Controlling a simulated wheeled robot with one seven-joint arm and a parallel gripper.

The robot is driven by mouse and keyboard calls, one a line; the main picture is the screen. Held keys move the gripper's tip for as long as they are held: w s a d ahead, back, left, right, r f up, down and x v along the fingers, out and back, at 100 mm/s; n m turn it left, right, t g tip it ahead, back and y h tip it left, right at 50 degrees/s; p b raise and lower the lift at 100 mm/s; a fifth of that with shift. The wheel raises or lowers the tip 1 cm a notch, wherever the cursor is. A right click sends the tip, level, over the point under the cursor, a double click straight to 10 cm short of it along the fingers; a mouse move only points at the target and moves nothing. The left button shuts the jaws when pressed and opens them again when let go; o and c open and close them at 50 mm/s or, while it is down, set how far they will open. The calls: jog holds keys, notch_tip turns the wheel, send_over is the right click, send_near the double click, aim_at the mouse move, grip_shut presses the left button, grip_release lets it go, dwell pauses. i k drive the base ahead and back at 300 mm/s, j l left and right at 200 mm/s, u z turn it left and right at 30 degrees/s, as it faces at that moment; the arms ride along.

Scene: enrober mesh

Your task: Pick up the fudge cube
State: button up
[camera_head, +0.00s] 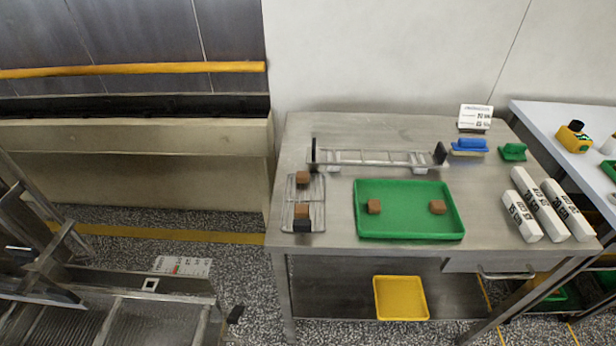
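Several brown cubes that look like fudge are on the steel table. One fudge cube (303,177) sits at the back of a small wire rack (291,191) on the table's left side. A second cube (301,210) is near the rack's front end, just behind a dark block (302,226). A third cube (374,206) lies in the left part of a green tray (408,236), and another cube (437,206) lies in its right part. I cannot tell which one the task means. My gripper is not in view.
A long metal frame (375,158) with dark ends lies behind the tray. A blue-handled tool (468,145), a green block (513,152) and a sign (475,117) stand back right. White labelled bars (541,207) lie at right. A yellow tray (400,298) sits below.

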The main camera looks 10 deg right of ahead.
aim_at(302, 176)
jog(key=i+j+z, duration=0.25)
jog(key=j, duration=0.15)
jog(key=i+j+z, duration=0.15)
jog(key=j+z, duration=0.15)
jog(key=i+j+z, duration=0.1)
jog(key=j+z, duration=0.15)
jog(key=j, duration=0.25)
jog(key=i+j+z, duration=0.1)
jog(key=j+z, duration=0.15)
jog(key=j, duration=0.25)
